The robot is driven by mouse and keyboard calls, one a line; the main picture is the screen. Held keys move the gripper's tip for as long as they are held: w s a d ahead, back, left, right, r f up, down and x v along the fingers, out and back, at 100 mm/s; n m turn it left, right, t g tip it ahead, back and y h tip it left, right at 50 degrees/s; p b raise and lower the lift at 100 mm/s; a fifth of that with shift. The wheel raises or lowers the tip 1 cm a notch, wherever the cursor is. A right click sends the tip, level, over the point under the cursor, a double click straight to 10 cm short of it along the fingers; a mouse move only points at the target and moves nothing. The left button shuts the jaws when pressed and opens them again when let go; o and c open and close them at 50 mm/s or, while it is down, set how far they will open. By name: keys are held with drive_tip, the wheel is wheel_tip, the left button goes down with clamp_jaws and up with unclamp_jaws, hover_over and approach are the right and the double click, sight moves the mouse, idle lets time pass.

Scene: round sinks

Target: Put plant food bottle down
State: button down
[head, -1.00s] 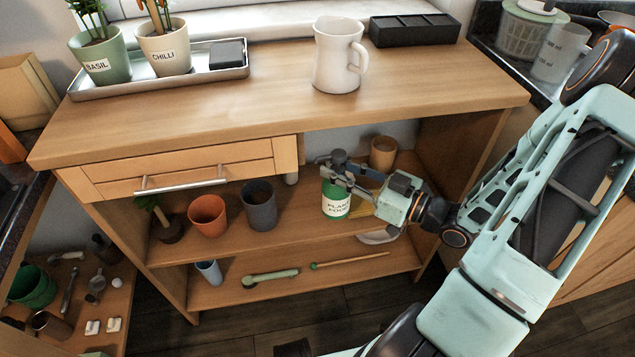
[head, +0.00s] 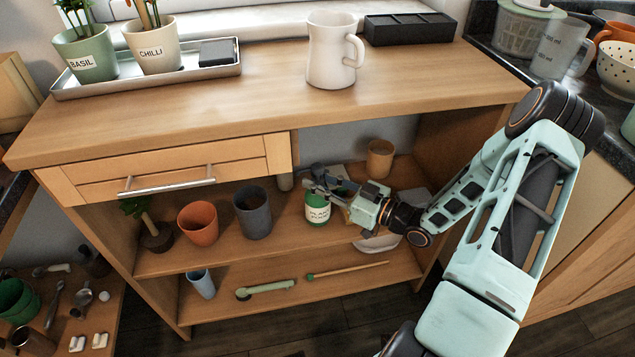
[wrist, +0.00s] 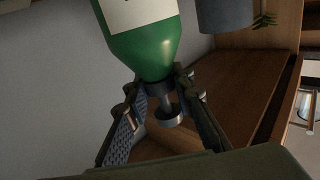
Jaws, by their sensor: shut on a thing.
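The plant food bottle (head: 317,211), green with a white label, is upright in the open middle shelf bay, right of the dark grey pot. In the wrist view the bottle (wrist: 150,45) appears upside down. My gripper (head: 318,185) reaches in from the right and is shut on the bottle's neck, just below its cap. The gripper's fingers (wrist: 165,115) show on both sides of the neck in the wrist view. The bottle's base is at or just above the shelf board (head: 280,228); I cannot tell if it touches.
A dark grey pot (head: 252,212) and an orange pot (head: 198,222) stand left of the bottle. A tan pot (head: 380,158) stands behind at the right. A white dish (head: 380,241) lies below my gripper. The countertop (head: 240,105) overhangs the bay.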

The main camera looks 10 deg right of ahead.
drive_tip(key=c, duration=2.1)
unclamp_jaws()
drive_tip(key=shift+f, duration=0.1)
drive_tip(key=o, duration=0.4)
drive_tip(key=shift+o, duration=0.2)
drive_tip(key=shift+r, duration=0.25)
drive_tip(key=p+v, duration=0.2)
drive_tip(key=v, duration=1)
